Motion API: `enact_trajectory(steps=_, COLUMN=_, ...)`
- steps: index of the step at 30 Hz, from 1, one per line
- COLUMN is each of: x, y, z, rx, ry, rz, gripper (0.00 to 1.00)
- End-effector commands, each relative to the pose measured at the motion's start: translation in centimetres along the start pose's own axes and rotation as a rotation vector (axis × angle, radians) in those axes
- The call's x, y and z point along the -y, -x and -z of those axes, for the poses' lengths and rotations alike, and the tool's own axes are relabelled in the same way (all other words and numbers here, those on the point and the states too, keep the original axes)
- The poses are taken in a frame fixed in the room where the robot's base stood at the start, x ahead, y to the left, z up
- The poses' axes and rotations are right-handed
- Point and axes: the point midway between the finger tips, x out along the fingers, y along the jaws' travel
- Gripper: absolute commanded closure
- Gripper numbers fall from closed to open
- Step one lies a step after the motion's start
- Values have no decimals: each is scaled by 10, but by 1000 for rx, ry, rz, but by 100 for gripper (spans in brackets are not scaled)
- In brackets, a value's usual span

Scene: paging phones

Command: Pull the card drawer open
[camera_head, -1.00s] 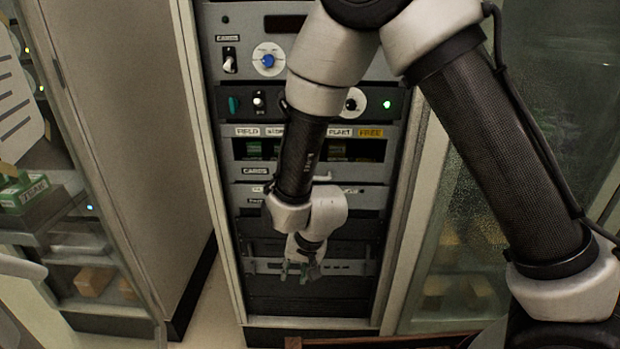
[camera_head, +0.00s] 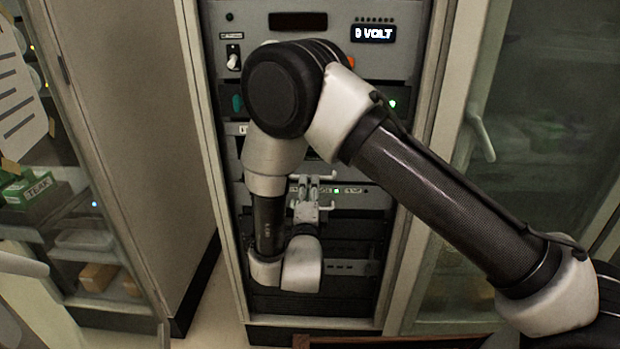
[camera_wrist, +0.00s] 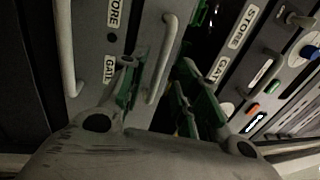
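The card rack shows close up in the wrist view. It has a grey front panel (camera_wrist: 136,40) with STORE and GATE labels and a pale bar handle (camera_wrist: 169,48). My gripper (camera_wrist: 158,96) is open, its green-padded fingers on either side of this handle's near end. I cannot tell whether they touch it. Green parts (camera_wrist: 199,12) show in the dark slot beside the panel. In the head view my gripper (camera_head: 310,184) is in front of the middle of the equipment rack, fingers upward. My arm hides much of the card area there.
A second bar handle (camera_wrist: 66,48) is at the left of the wrist view. In the head view, a cabinet (camera_head: 130,130) stands left of the rack and a glass door (camera_head: 530,150) right.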

Motion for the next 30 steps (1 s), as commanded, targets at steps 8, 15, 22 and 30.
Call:
enact_trajectory(steps=8, x=0, y=-40, z=0, rx=-2, ry=1, rz=1, gripper=69)
enact_trajectory(steps=15, x=0, y=-46, z=0, rx=1, ry=2, rz=-1, gripper=69)
enact_trajectory(steps=22, x=0, y=-46, z=0, rx=1, ry=2, rz=-1, gripper=91)
enact_trajectory(steps=30, x=0, y=-46, z=0, rx=1, ry=3, rz=-1, gripper=100)
